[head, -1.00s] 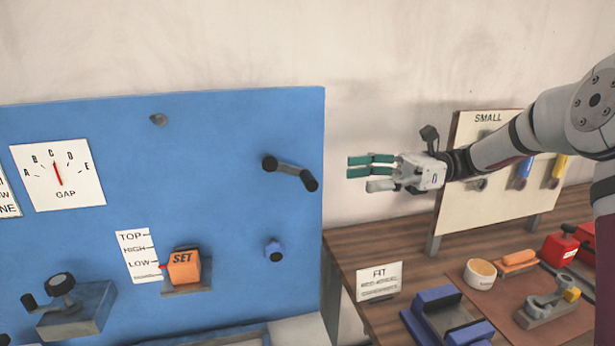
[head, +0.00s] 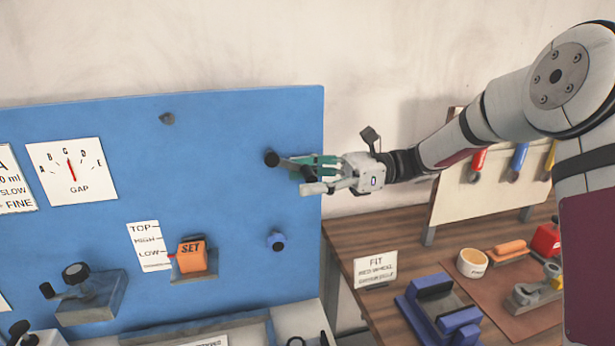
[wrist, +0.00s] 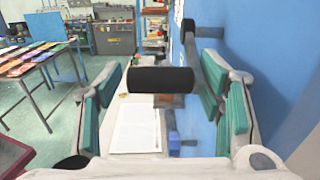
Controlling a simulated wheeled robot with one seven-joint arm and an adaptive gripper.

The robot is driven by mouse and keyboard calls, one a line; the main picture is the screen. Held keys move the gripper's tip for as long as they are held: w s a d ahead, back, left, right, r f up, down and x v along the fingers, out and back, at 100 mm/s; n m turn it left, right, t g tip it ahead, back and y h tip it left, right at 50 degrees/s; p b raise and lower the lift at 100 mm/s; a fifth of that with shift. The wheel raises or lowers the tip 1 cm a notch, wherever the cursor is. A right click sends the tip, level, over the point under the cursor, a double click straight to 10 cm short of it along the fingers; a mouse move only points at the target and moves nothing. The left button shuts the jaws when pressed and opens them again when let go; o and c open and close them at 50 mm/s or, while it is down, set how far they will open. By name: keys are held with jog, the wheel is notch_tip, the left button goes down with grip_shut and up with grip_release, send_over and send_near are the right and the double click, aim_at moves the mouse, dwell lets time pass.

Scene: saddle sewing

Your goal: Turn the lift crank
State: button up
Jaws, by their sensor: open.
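The crank (head: 281,161) sits on the right side of the blue panel, with a dark hub, a grey arm and a black handle. In the wrist view the black handle (wrist: 160,80) lies crosswise between my spread fingers, with visible space on both sides. My gripper (head: 308,175) is open around the handle, and its green pads partly hide the handle in the head view. The orange SET block (head: 191,256) sits lower on the panel, its red pointer near LOW on the TOP-HIGH-LOW scale (head: 149,246).
The blue panel (head: 215,150) is close beside my right finger in the wrist view. A blue knob (head: 276,240) is below the crank. Another small crank (head: 75,275) is at lower left. The wooden bench (head: 345,240) holds a blue fixture (head: 440,315) and tools.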

grip_shut()
jog(key=shift+d+r+h+p, duration=0.15)
jog(key=shift+r+h+p, duration=0.35)
jog(key=shift+h, duration=0.5)
jog(key=shift+r, duration=0.15)
grip_release()
jog(key=shift+s+d, duration=0.1)
jog(key=shift+s, duration=0.05)
jog(key=shift+t, duration=0.4)
jog(key=shift+d, duration=0.1)
